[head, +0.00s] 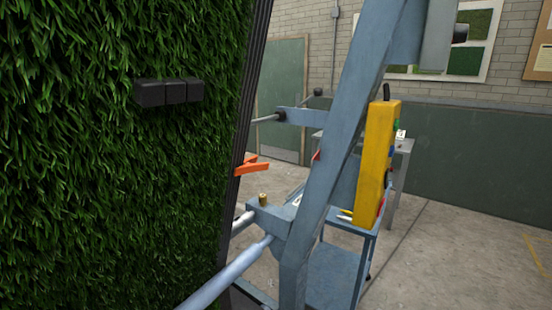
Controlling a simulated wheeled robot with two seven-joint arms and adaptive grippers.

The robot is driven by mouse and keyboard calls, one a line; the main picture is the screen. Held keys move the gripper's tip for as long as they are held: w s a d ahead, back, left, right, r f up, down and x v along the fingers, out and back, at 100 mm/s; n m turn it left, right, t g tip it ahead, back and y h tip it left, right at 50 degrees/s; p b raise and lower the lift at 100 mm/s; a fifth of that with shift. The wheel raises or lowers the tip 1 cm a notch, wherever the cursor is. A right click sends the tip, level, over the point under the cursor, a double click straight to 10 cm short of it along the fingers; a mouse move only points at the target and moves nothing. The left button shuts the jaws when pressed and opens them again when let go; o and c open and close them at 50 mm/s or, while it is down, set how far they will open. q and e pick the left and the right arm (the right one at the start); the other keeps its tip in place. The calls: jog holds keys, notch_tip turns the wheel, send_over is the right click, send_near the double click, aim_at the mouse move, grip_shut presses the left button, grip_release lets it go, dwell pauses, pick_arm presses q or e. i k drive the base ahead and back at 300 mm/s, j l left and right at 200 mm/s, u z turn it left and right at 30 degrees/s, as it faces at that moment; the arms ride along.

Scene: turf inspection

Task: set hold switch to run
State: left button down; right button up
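A yellow control box (376,165) is mounted on the grey-blue steel frame (335,160), right of the picture's middle. I see it nearly edge-on, so its front face is mostly hidden. A black handle-like part (386,91) stands up at its top. A small green part (394,126) and a white part (400,134) stick out on its right side. I cannot tell which of these is the hold switch or how it is set. Neither of my grippers is in view.
A blue cart (335,275) stands behind the frame. The floor (450,255) at right is clear.

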aim_at(381, 208)
jog(key=k+z, duration=0.15)
jog(key=z, duration=0.2)
jog(key=k+l+z, duration=0.15)
jog(key=z, duration=0.2)
